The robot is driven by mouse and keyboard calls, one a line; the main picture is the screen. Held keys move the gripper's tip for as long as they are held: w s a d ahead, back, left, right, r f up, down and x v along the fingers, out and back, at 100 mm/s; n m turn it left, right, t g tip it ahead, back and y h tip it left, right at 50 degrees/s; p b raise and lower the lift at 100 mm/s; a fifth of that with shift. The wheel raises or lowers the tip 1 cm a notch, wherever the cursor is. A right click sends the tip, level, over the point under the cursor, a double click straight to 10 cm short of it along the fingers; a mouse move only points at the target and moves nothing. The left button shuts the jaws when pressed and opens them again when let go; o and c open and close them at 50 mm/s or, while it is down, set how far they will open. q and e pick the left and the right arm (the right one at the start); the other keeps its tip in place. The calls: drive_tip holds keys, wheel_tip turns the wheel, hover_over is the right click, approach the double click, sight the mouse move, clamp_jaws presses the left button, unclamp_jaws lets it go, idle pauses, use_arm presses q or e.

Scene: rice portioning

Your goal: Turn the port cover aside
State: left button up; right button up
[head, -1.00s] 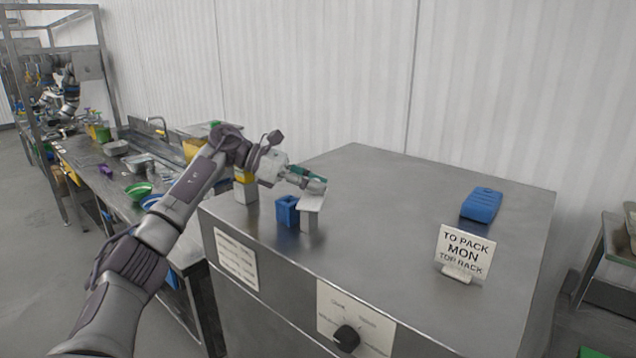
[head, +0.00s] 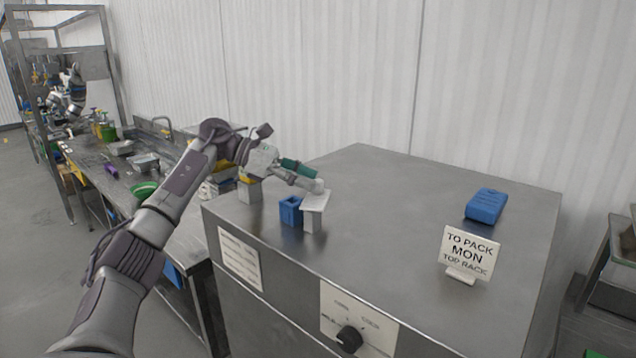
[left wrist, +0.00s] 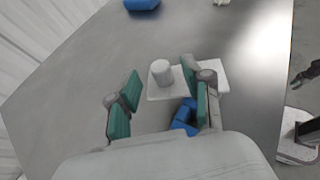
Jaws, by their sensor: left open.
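The port cover is a flat pale plate (head: 318,202) on top of a short grey block (head: 313,222) near the machine's front left edge. In the left wrist view the cover (left wrist: 217,78) shows a round upright knob (left wrist: 161,72). My left gripper (head: 304,177), with green finger pads, is just above the cover. Its fingers are open, one on each side of the knob in the wrist view, with gaps beside it. An open blue box-shaped part (head: 291,210) stands left of the block, partly hidden by a finger in the wrist view. My right gripper is not in view.
A steel machine top (head: 390,210) gives wide free room to the right. It bears a blue block (head: 486,206), a sign reading TO PACK MON TOP RACK (head: 469,252) and a grey block (head: 249,191) at the left edge. A dial (head: 349,339) is on the front.

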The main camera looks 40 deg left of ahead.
use_arm(q)
drive_tip(key=v, duration=0.8)
drive_tip(key=shift+a, duration=0.2)
drive_tip(key=shift+s+r, duration=0.1)
drive_tip(key=shift+s, duration=0.05)
